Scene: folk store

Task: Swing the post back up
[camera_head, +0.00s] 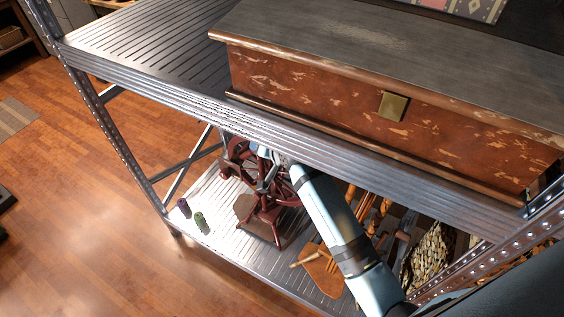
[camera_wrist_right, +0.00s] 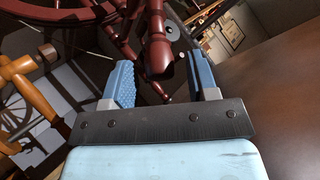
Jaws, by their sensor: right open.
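A dark red spinning wheel (camera_head: 266,195) stands on the lower shelf, partly hidden by the upper shelf and my right arm. My right gripper (camera_head: 268,158) reaches in at its top. In the right wrist view, a dark red turned post (camera_wrist_right: 157,52) shows between the blue fingers of my open right gripper (camera_wrist_right: 163,78). A gap shows on each side of the post; its depth relative to the fingertips is hard to tell. Part of the large wheel (camera_wrist_right: 62,14) is at upper left there. My left gripper is not in view.
A worn red chest (camera_head: 330,95) sits on the metal upper shelf (camera_head: 140,45), close above my arm. A purple spool (camera_head: 184,208) and a green spool (camera_head: 201,222) stand at the lower shelf's left. Wooden tools (camera_head: 322,268) lie right of the wheel.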

